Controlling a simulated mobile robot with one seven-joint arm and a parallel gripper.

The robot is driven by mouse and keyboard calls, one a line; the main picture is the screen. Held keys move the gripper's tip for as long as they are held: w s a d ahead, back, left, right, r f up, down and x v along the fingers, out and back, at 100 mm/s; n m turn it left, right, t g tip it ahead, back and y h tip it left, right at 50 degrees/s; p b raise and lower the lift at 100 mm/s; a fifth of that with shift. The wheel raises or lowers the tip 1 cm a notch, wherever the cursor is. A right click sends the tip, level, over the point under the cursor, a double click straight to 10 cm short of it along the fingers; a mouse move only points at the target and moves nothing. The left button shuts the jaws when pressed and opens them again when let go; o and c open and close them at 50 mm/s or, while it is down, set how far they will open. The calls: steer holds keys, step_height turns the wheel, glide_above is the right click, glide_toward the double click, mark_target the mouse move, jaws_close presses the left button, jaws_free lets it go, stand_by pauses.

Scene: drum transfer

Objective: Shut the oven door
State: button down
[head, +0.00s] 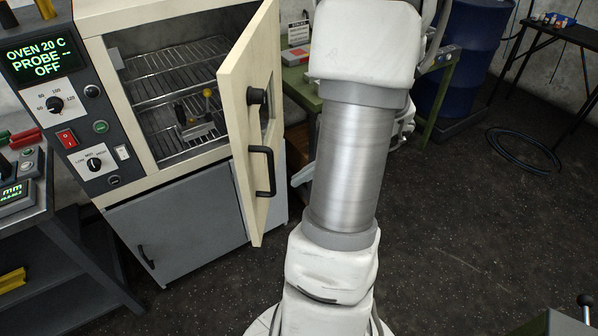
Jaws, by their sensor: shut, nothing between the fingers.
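The oven (168,183) stands at the left, a cream cabinet with its chamber open to view. Its cream door (254,210) is hinged at the right side of the opening and stands wide open, swung out toward me. The door's outer face is turned to the right and carries a black handle (263,172), a dark round knob (257,96) and a small window. My gripper is not seen; my white and metal arm fills the middle, to the right of the door, and hides what is behind it.
Inside the oven, a dark object with a yellow knob (207,93) sits on a wire rack (160,86). A grey bench (66,205) stands at left. A green table (305,95) and blue drum (470,55) stand behind my arm. The floor at right is mostly clear, with a coiled black hose (520,160).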

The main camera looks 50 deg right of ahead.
mark_target(253, 195)
steer(key=w+a+f, duration=0.1)
steer(key=w, duration=0.1)
steer(key=w+a+f, duration=0.3)
steer(key=w+a, duration=0.1)
steer(key=shift+f, duration=0.3)
steer(key=shift+w+a, duration=0.25)
steer(key=shift+w, duration=0.2)
